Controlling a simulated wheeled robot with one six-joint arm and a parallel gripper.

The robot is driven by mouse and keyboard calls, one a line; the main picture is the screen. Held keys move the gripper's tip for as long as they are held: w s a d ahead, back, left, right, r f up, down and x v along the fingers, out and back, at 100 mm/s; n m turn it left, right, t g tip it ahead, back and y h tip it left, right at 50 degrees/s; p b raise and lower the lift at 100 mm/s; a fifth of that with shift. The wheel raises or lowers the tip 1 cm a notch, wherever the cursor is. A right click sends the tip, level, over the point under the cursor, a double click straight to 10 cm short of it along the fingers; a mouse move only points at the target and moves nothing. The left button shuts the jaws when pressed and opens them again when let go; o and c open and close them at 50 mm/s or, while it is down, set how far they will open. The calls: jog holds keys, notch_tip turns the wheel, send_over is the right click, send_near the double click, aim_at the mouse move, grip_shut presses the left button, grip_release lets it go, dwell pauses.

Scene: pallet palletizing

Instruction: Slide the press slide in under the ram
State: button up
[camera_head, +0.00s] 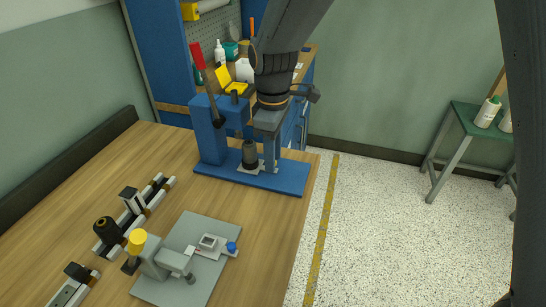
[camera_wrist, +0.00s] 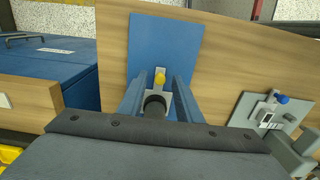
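The blue press (camera_head: 209,137) stands on a blue base plate (camera_head: 289,181) on the wooden table, its red-handled lever (camera_head: 198,62) raised. The grey press slide (camera_head: 250,170) lies on the base plate and carries a dark cylinder (camera_head: 250,152). My gripper (camera_head: 270,168) points down over the base plate, right of the cylinder. Its fingers (camera_wrist: 159,88) are apart on either side of the knob, with gaps visible. My gripper hides the knob in the head view.
A grey plate fixture (camera_head: 205,262) with a yellow-topped clamp stands on the table's front part. Rails with a black roller (camera_head: 107,229) lie at left. A blue workbench (camera_head: 304,98) with bottles is behind the press. Floor at right is open, up to a green stool (camera_head: 475,119).

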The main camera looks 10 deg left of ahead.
notch_tip(320, 180, up, 7)
jog(key=shift+b, duration=0.55)
jog(key=shift+s+d+f+t+y+b, duration=0.1)
jog(key=shift+d+f+y+b, duration=0.1)
jog(key=shift+f+y, duration=0.8)
jog(key=shift+w+d+f+t+y+b, duration=0.15)
jog(key=shift+f+y, duration=0.3)
jog(key=shift+f, duration=1)
jog(key=shift+s+d+f+t+y+b, duration=0.1)
jog(key=shift+s+f+y+b, duration=0.1)
jog(key=shift+f+y, duration=0.8)
jog(key=shift+f+h, duration=0.25)
grip_shut()
